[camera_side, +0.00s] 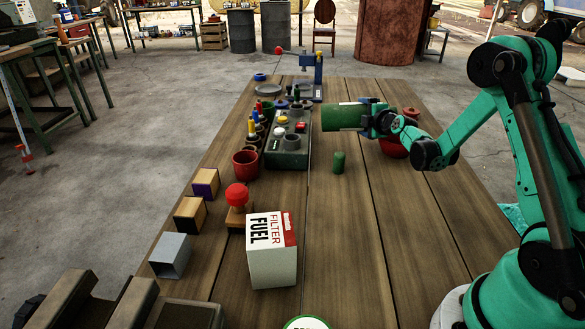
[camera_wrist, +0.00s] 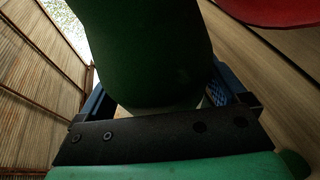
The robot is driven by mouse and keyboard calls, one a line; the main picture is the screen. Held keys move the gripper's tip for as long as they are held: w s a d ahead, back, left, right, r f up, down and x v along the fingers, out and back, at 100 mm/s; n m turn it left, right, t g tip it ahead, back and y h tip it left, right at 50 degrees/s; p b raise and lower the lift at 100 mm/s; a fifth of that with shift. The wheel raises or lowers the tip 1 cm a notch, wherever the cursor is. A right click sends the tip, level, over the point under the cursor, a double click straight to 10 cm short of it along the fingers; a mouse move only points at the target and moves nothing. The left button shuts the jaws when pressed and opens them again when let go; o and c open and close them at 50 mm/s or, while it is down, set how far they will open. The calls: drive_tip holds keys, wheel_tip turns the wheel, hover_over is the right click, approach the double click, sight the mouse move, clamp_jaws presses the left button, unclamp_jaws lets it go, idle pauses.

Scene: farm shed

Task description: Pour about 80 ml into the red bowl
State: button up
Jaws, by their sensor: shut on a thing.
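My gripper (camera_side: 378,119) is shut on a dark green container (camera_side: 340,117) with a pale band, held on its side above the table. The container also fills the upper middle of the wrist view (camera_wrist: 150,45), between the fingers. Its opening and contents do not show, and I see no stream of liquid. A red bowl (camera_side: 393,149) stands on the table just below and behind my gripper in the side view, partly hidden by it. A red rim, likely this bowl, shows at the wrist view's upper right (camera_wrist: 268,10), apart from the container.
A small green cylinder (camera_side: 339,162) stands on the table (camera_side: 345,235) below the container. A green box with knobs (camera_side: 287,158) and a red pot (camera_side: 245,164) stand left. A fuel filter box (camera_side: 271,255) and red-knobbed stamp (camera_side: 237,205) stand in front. The front right table is clear.

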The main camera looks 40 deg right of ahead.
drive_tip(key=shift+r+m, duration=0.3)
drive_tip(key=shift+r, duration=0.05)
idle(0.8)
drive_tip(key=shift+w+a+t+p, duration=0.15)
drive_tip(key=shift+t+p, duration=0.15)
idle(0.7)
drive_tip(key=shift+w+a+f+n+g, duration=0.15)
drive_tip(key=shift+f+n+g, duration=0.25)
drive_tip(key=shift+w+a+f+n+g+h, duration=0.4)
drive_tip(key=shift+w+a+f+n+g, duration=0.1)
drive_tip(key=shift+w+f+n, duration=0.15)
drive_tip(key=shift+s+r, duration=0.15)
drive_tip(key=shift+r+n, duration=0.15)
drive_tip(key=shift+n, duration=0.1)
idle(1.2)
